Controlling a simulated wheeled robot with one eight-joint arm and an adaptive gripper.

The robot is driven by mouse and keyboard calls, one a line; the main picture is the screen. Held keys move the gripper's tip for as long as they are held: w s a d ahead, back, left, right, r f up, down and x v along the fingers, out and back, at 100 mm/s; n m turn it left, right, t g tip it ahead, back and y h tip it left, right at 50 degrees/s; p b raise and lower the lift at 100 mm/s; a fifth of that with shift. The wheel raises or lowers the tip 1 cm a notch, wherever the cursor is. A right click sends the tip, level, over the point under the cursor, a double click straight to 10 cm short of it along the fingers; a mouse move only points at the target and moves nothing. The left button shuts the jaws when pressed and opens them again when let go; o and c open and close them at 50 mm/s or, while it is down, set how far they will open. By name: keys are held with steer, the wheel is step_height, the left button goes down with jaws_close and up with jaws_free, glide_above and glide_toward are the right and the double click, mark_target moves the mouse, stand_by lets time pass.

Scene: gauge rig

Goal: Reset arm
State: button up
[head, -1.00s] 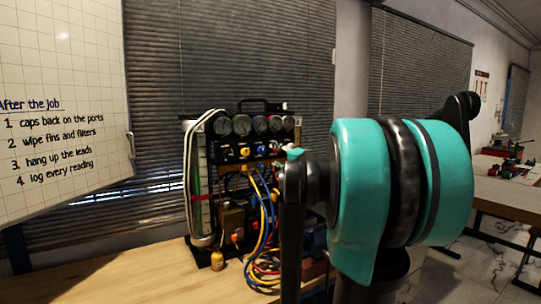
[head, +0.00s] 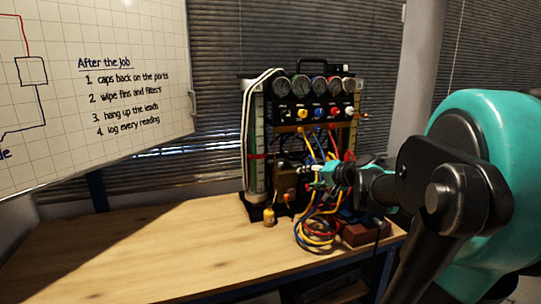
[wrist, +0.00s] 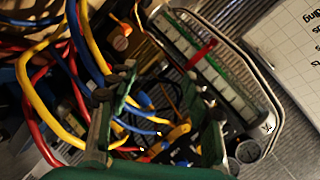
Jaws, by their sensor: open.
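The gauge rig (head: 319,86) stands at the back of the wooden bench, with a row of round gauges on top and blue, yellow and red hoses below. My gripper (head: 313,170) is in front of the rig's lower middle, small and partly lost against the hoses. In the wrist view my gripper (wrist: 160,115) has its two fingers spread apart. I see nothing clearly held between them. Hoses and the rig's dark frame lie behind the fingers. The rig's clear tube (wrist: 192,62) with a red band is beyond them. Whether a finger touches a hose I cannot tell.
A small yellow bottle (head: 269,216) stands on the bench (head: 150,250) beside the rig. Coiled hoses (head: 315,232) and a brown box (head: 362,233) lie at the bench's right end. A whiteboard (head: 140,110) hangs at left. The bench's left part is clear.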

steer(key=s+a+f+n+g+h, duration=0.2)
steer(key=s+f+n+g, duration=0.2)
steer(key=s+f, duration=0.9)
steer(key=s+d+f+n+g+h, duration=0.1)
steer(key=s+d+f+h, duration=0.3)
steer(key=s+f, duration=0.6)
steer(key=shift+d+f+n+g+h, duration=0.4)
steer(key=shift+d+f+g, duration=0.55)
steer(key=shift+d, duration=0.1)
